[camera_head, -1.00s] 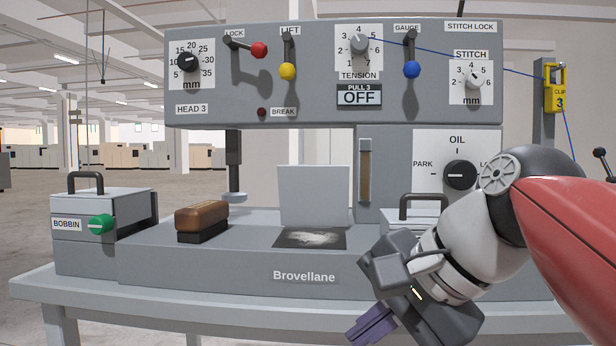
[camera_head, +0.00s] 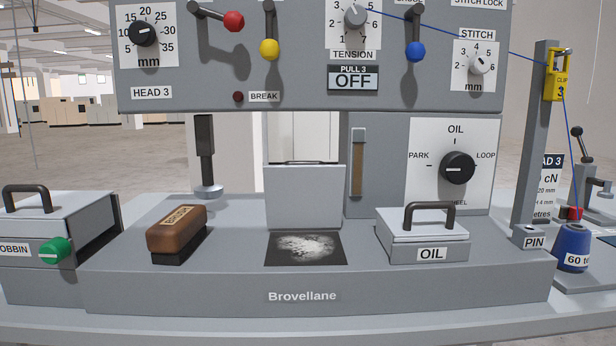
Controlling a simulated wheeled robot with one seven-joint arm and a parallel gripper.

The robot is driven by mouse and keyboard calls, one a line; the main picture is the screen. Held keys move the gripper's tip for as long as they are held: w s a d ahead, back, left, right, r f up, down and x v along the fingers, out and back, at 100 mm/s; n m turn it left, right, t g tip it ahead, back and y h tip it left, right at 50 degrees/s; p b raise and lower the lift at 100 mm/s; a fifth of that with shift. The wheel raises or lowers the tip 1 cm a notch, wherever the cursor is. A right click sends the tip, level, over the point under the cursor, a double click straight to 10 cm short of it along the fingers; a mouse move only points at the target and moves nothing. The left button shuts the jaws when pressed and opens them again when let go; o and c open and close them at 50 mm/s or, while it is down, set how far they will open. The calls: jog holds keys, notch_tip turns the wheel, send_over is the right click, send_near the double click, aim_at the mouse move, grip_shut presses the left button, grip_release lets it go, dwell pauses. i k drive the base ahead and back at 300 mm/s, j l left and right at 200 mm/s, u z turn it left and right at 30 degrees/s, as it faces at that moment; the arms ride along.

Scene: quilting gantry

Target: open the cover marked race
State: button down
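No marking that reads race can be made out. A light grey plate (camera_head: 304,196) stands upright in the middle of the machine bed, like a raised lid, with a thin dark bar along its top edge. In front of it is a dark rectangular patch (camera_head: 280,262) with whitish, lint-like stuff on it. A grey box with a lid marked OIL (camera_head: 395,226) and a dark handle sits to the right, its lid down. My gripper is out of view.
A brown brush (camera_head: 176,230) lies left of the patch. A bobbin box (camera_head: 60,220) with a green knob is at far left. The control panel (camera_head: 310,90) with levers overhangs the bed. A post (camera_head: 536,140) and a blue cone (camera_head: 573,247) stand at right.

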aim_at(299, 194)
jog(key=k+l+u, duration=0.3)
jog(key=l, duration=0.15)
jog(key=k+l+u, duration=0.35)
